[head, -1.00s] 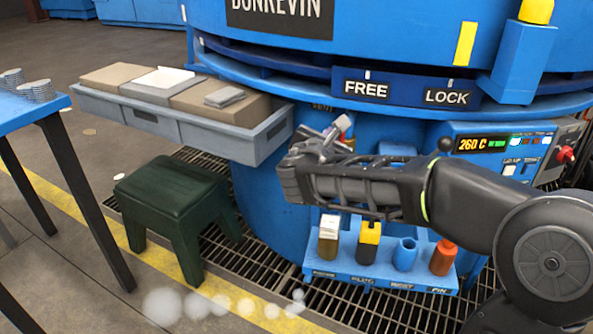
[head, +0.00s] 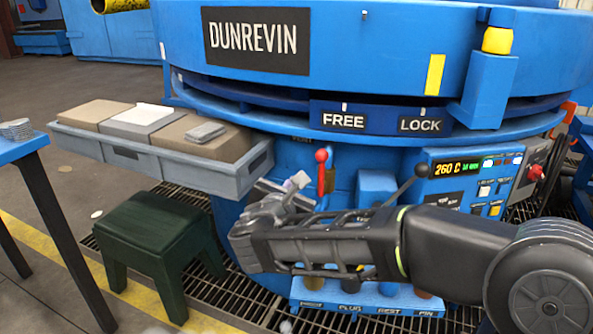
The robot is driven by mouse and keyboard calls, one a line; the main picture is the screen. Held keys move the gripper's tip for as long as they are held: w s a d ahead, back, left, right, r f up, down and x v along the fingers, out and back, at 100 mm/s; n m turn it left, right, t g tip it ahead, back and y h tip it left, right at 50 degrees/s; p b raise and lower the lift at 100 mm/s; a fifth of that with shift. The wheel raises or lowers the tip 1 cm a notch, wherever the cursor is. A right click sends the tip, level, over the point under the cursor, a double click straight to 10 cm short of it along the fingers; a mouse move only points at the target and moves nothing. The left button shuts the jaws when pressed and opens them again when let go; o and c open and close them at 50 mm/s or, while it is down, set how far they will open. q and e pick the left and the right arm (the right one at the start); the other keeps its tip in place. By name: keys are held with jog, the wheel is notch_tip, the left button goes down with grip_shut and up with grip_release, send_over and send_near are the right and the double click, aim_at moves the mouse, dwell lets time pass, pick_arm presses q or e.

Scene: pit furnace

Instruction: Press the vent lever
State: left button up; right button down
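A lever with a red knob (head: 321,156) stands upright on the blue furnace body, beside a small, partly hidden label that seems to read VENT (head: 301,140). A second lever with a black knob (head: 422,170) leans to the right near the control panel. My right gripper (head: 283,188) reaches in from the right, its fingers pointing up, just below and left of the red knob. It looks apart from the knob. The fingers are small and overlap the dark wrist, so their opening is unclear. My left gripper is out of view.
A grey tray (head: 195,168) with blocks juts out left of my gripper. A dark green stool (head: 160,232) stands below it. A blue rack (head: 345,295) is partly hidden under my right arm. The control panel (head: 475,178) reads 260 C.

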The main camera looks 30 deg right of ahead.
jog(key=v, duration=0.4)
jog(key=shift+s+f+p, duration=0.3)
jog(key=shift+p, duration=0.05)
